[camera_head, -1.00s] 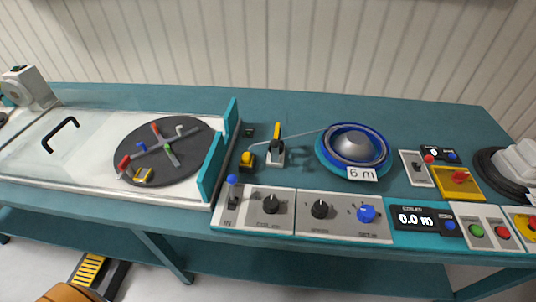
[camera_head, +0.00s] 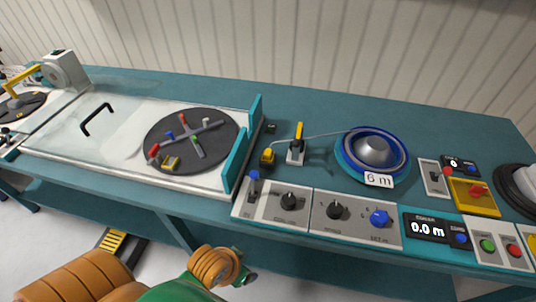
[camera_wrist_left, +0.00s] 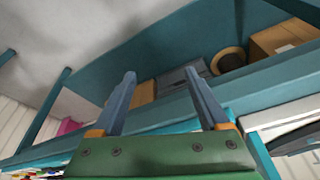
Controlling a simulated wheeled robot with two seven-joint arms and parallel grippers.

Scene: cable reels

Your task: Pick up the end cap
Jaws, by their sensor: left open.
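I cannot single out an end cap with certainty. A small yellow piece (camera_head: 267,156) sits at the left end of the grey cable on the bench, beside an upright guide with a yellow lever (camera_head: 298,140). The cable leads right to a blue-rimmed reel with a silver cone (camera_head: 375,150), tagged "6 m". My left arm shows at the bottom of the head view, in front of the bench and well short of these things. In the left wrist view my left gripper (camera_wrist_left: 160,73) is open, with nothing between its fingers. My right gripper is not in view.
A dark turntable (camera_head: 215,150) with coloured pegs lies left of a teal upright plate (camera_head: 235,160). A clear cover with a black handle (camera_head: 97,118) is further left. Control panels (camera_head: 355,217) line the front edge. Under the bench, the wrist view shows a cardboard box (camera_wrist_left: 283,36).

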